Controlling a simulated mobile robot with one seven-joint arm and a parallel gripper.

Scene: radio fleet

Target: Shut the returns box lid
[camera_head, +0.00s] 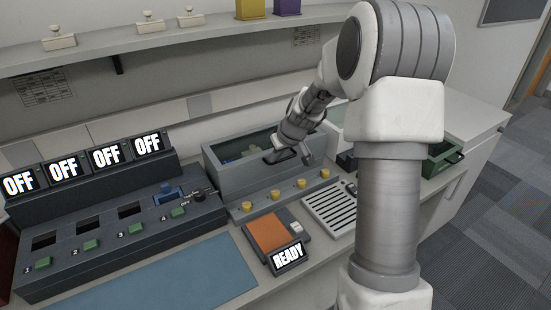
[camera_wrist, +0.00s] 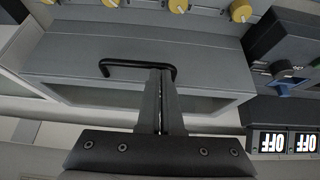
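A grey box (camera_head: 262,180) with a dark, see-through-looking top stands at the back of the counter, with pale green things visible inside. I take it for the returns box, but no label on it is readable. In the wrist view its grey panel (camera_wrist: 210,65) carries a black bar handle (camera_wrist: 122,62). My gripper (camera_wrist: 161,72) has its two fingers together, with nothing visible between them. The fingertips overlap the right part of the handle; whether they touch it I cannot tell. How far the lid stands open is unclear.
Yellow knobs (camera_head: 275,194) line the front of the box. A grey console (camera_head: 120,235) with OFF displays is at left. An orange-topped device (camera_head: 268,233) reads READY. A green tray (camera_head: 446,157) lies at right, partly behind my arm. A shelf (camera_head: 200,30) runs above.

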